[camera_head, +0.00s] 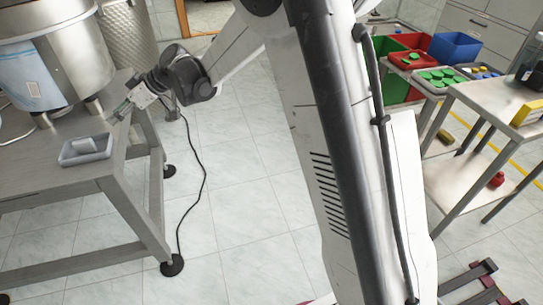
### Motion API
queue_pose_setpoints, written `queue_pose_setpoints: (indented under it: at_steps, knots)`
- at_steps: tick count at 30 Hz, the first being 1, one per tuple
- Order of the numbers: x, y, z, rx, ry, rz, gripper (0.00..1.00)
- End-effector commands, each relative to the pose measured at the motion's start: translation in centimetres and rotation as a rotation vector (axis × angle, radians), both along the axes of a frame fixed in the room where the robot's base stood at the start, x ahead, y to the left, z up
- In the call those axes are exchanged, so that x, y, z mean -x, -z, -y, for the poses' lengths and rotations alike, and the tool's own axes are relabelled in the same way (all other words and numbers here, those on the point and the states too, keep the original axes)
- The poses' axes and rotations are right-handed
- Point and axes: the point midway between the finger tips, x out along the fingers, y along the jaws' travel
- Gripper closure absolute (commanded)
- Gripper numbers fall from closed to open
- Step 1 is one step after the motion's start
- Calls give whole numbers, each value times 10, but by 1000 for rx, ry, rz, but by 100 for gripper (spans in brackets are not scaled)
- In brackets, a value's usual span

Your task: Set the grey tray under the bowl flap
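The grey tray (88,159) sits on the metal table at the left, near its front edge. A small pale block-like item (84,145) shows inside it. The big metal bowl (60,60) stands on feet behind the tray, on the same table. I cannot make out the bowl's flap clearly. My gripper (119,113) is at the right of the bowl's base, behind and to the right of the tray. It appears apart from the tray. Its fingers are too small to show whether they are open or shut.
The metal table (120,172) has bare top around the tray. A black cable (203,165) hangs to the tiled floor. At the right, a workbench (500,98) bears a yellow box (528,113). Red (427,61), green (393,88) and blue (455,47) bins stand behind.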

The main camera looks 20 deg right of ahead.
Motion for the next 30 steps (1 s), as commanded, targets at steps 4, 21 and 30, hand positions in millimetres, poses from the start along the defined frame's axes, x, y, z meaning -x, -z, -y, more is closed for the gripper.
queue_pose_setpoints:
  at_steps: [4,21,30]
  knots:
    - [31,-27,35,61,105,-62,73]
    - [173,-73,167,240,555,-232,73]
    - [256,-67,232,294,809,-275,73]
